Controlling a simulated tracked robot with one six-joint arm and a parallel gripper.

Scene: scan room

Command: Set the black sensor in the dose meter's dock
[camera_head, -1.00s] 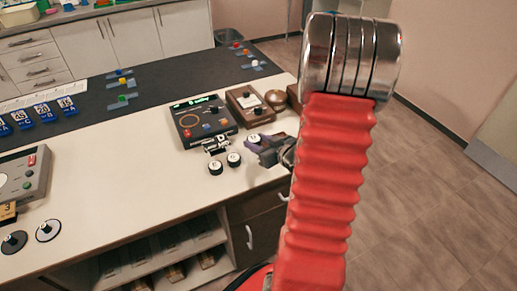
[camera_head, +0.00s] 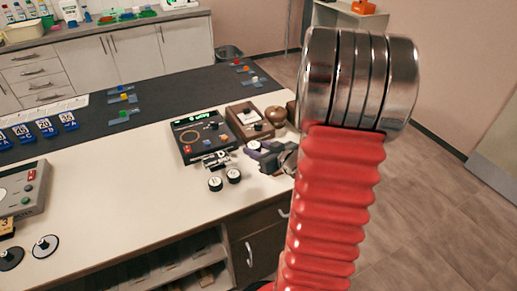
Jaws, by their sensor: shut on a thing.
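The dose meter (camera_head: 190,148) is a dark box with a lit green display on the white tabletop. A silvery fitting, likely its dock (camera_head: 216,160), sits at its front edge. My gripper (camera_head: 258,149) is right of the meter, at the end of my arm, partly hidden behind my red ribbed arm sleeve. It is shut on a small dark piece with a white top (camera_head: 254,145), which seems to be the black sensor. The piece is apart from the dock, to its right. Its underside and its height above the table are hard to tell.
Two small black pieces with white tops, a left one (camera_head: 215,184) and a right one (camera_head: 233,175), stand in front of the dock. A brown box (camera_head: 240,116) and a round brass object (camera_head: 276,115) are behind my gripper. A grey device (camera_head: 28,190) stands at the left.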

